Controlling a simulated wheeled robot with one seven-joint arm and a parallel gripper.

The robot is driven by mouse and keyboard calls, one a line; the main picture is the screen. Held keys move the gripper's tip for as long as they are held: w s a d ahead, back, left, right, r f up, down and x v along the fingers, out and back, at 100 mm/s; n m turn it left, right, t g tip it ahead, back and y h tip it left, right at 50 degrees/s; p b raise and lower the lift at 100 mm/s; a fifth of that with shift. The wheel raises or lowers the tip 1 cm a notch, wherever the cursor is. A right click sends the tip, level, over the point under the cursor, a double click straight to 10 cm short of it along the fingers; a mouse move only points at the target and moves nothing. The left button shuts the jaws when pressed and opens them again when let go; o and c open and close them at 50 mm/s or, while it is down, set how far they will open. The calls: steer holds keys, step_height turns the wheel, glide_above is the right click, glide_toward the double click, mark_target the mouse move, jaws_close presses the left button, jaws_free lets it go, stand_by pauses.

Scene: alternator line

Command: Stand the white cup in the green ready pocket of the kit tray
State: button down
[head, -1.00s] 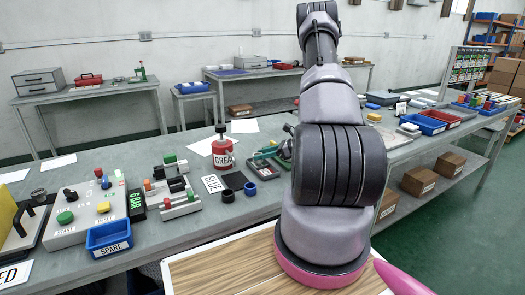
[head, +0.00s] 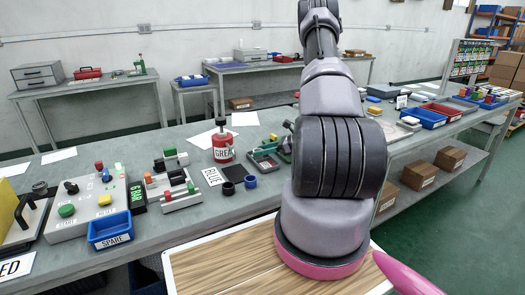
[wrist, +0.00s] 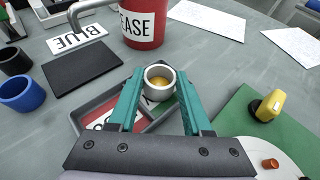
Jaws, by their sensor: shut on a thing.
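The white cup (wrist: 160,78) is upright between the two teal fingers of my gripper (wrist: 159,92), which is shut on it; its inside looks yellowish. In the wrist view the cup is above the far part of the grey kit tray (wrist: 82,122). A red pocket (wrist: 98,122) with a white label shows at the tray's left.
The red grease can (wrist: 143,22) stands beyond the tray. A black mat (wrist: 82,67), a blue cup (wrist: 21,93) and a black cup (wrist: 14,61) are to the left. A green mat (wrist: 232,115) with a yellow piece (wrist: 269,106) lies right of the gripper.

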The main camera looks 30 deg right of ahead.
steer(key=shift+f, duration=0.2)
steer(key=shift+c, duration=1.3)
jaws_free()
steer(key=v, duration=1.1)
steer(key=s+a+r+n+g+h, duration=0.1)
steer(key=s+a+r+n+g, duration=0.15)
steer(key=a+r+n, duration=0.5)
steer(key=s+a+r+n+g, duration=0.1)
steer(key=a+r+n+g, duration=0.3)
steer(key=a+r, duration=0.65)
steer(key=s+a+r+n+t+h, duration=0.2)
steer(key=s+a+r+n+h, duration=0.1)
steer(key=s+r+n, duration=0.2)
steer(key=s+a+r+n+t+h, duration=0.2)
steer(key=s+r+n, duration=0.4)
steer(key=s+r, duration=0.4)
step_height(320, 180, up, 3)
steer(key=shift+a+r+h, duration=0.2)
steer(key=shift+a+h, duration=0.4)
steer(key=shift+h, duration=0.3)
